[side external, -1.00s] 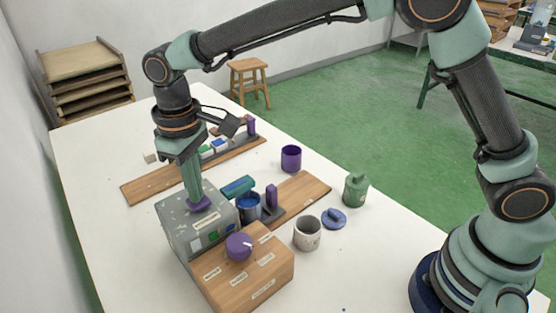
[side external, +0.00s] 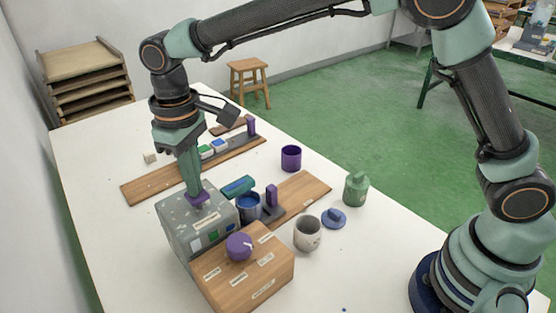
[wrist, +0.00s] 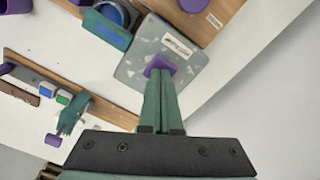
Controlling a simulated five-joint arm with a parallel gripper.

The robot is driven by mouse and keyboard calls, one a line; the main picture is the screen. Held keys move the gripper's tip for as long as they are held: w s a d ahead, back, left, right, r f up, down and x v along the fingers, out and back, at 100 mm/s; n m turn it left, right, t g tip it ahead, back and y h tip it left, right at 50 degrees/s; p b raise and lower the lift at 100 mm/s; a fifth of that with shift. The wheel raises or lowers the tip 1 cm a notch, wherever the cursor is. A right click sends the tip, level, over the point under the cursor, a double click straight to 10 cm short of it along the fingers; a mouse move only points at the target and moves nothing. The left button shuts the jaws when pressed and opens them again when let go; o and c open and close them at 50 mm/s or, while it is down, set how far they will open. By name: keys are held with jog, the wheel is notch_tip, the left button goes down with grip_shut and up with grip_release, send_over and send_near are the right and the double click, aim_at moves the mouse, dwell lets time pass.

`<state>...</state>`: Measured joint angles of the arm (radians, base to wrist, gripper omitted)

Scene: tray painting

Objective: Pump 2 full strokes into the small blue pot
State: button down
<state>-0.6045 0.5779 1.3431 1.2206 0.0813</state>
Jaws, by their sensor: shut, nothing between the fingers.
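The pump is a grey speckled box (side external: 207,232) with a purple plunger cap (side external: 199,198) on top, and a teal spout (side external: 238,187) at its side. In the wrist view the cap (wrist: 161,65) sits directly at my fingertips. My gripper (side external: 194,191) is shut and empty, its fingertips pointing down onto the cap and seemingly touching it. The cap stands a little above the box top. The small blue pot (side external: 249,213) stands beside the box, near the spout, with blue inside. It also shows at the top of the wrist view (wrist: 114,12). How full it is, I cannot tell.
A wooden box (side external: 250,272) with a purple knob (side external: 239,246) adjoins the pump. A cream pot (side external: 307,233), blue lid (side external: 334,218), green lidded jar (side external: 356,190) and purple cup (side external: 291,158) stand to the right. A plank with small blocks (side external: 160,181) lies behind.

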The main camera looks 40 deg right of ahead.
jog(key=shift+r, duration=1.3)
notch_tip(320, 180, up, 5)
jog(key=shift+r, duration=0.1)
dwell(0.4)
jog(key=s+d+r+m+t, duration=0.1)
jog(key=s+d+r+m, duration=0.1)
jog(key=d, duration=0.6)
jog(key=s+d+r+m+t, duration=0.1)
jog(key=d+r+t, duration=0.15)
jog(key=d, duration=0.55)
jog(key=s+d+f+m+t, duration=0.2)
jog(key=s+d+f+m, duration=0.1)
jog(key=s+d, duration=0.6)
jog(key=d+f, duration=0.1)
jog(key=d, duration=0.2)
jog(key=shift+f, duration=0.25)
